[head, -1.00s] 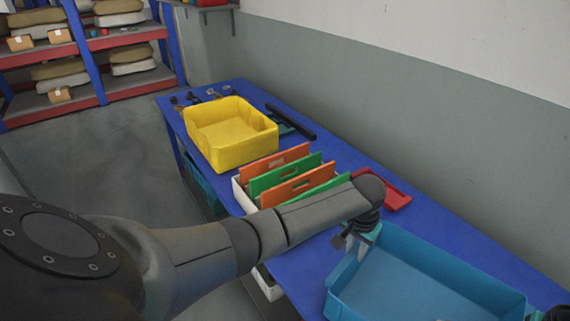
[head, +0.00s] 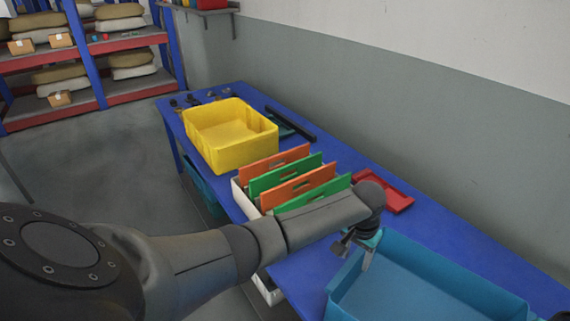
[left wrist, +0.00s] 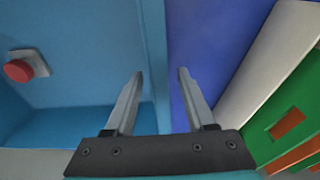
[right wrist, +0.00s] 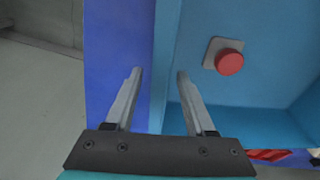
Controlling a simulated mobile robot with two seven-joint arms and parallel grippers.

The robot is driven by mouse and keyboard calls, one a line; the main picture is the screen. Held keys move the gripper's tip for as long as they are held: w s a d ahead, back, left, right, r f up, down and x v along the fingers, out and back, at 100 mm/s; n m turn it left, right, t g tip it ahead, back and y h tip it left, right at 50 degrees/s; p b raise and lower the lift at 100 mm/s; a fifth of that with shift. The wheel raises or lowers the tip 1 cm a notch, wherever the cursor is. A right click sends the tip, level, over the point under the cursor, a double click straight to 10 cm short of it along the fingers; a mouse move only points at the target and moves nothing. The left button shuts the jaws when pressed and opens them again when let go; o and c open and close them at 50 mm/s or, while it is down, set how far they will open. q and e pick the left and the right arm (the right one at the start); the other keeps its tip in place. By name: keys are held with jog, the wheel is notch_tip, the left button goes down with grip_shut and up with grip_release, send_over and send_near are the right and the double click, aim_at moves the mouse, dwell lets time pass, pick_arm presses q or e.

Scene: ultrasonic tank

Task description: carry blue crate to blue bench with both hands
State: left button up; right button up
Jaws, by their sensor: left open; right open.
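The blue crate (head: 430,285) is at the lower right of the head view, by the near end of the blue bench (head: 300,265). Its right part is cut off. My left gripper (head: 360,258) is at the crate's left end. In the left wrist view its open fingers (left wrist: 160,72) stand on either side of the crate's wall (left wrist: 154,45), with nothing gripped. In the right wrist view my right gripper (right wrist: 159,72) is open, its fingers either side of the opposite wall (right wrist: 165,45). Whether the fingers touch the walls cannot be told.
A white box (head: 240,195) with orange and green dividers stands beside my left arm. A yellow bin (head: 240,150) and a red tray (head: 385,192) are on the bench. A red knob (right wrist: 229,62) shows within the light blue area. A wall runs behind the bench.

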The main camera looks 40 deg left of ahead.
jog(key=shift+r, duration=0.45)
pick_arm(q)
notch_tip(320, 180, up, 12)
jog(key=s, duration=0.1)
jog(key=shift+s, duration=0.25)
pick_arm(e)
notch_tip(320, 180, up, 11)
jog(key=s, duration=0.1)
jog(key=shift+s, duration=0.25)
pick_arm(q)
jog(key=shift+s+f, duration=0.1)
pick_arm(e)
jog(key=shift+s+f, duration=0.1)
